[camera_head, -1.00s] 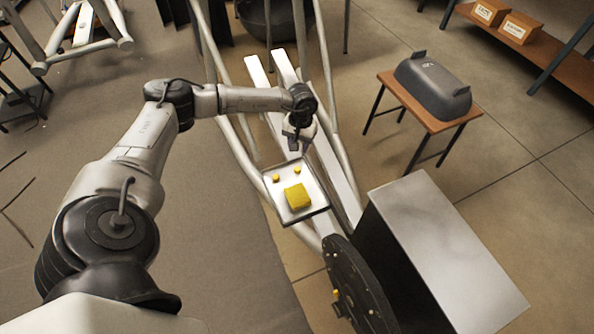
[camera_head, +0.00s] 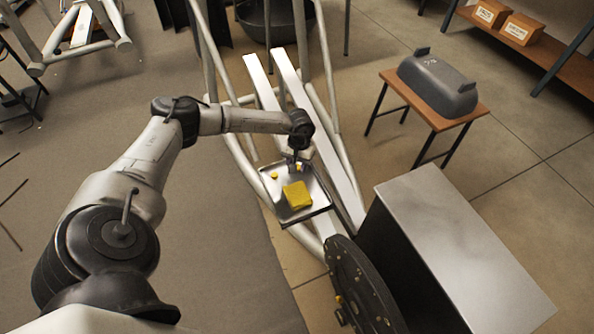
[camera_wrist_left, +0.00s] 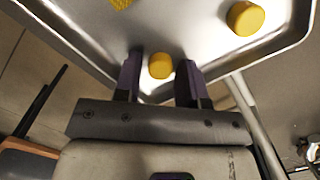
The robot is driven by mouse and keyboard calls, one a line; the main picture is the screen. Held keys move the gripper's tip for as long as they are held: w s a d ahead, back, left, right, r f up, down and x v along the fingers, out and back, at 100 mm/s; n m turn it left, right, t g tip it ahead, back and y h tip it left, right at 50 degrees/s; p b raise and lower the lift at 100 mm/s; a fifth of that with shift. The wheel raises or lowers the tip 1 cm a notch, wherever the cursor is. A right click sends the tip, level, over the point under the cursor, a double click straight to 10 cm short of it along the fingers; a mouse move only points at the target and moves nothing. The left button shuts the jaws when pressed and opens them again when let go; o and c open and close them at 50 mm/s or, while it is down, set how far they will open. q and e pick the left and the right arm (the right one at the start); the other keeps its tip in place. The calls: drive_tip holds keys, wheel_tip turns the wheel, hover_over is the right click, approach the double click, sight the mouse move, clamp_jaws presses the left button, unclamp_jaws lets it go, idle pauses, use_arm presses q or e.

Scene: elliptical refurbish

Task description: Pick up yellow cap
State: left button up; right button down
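A metal tray (camera_head: 318,205) holds two small round yellow caps and a larger yellow block (camera_head: 297,195). One yellow cap (camera_wrist_left: 160,66) is between the fingers of my left gripper (camera_wrist_left: 160,62) in the left wrist view. The fingers are apart, with a visible gap on each side of the cap. In the head view my left gripper (camera_head: 296,165) is over the tray's far edge and mostly hides this cap. The other yellow cap (camera_head: 274,175) sits to the left; it also shows in the left wrist view (camera_wrist_left: 245,18). My right gripper is not in view.
The tray rests over white rails (camera_head: 345,190) and grey frame tubes. A dark round disc (camera_head: 362,285) and a large box (camera_head: 465,245) stand at the near right. A small table (camera_head: 428,112) bears a grey tub (camera_head: 437,85).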

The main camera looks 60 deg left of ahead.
use_arm(q)
drive_tip(key=shift+c, duration=0.4)
clamp_jaws()
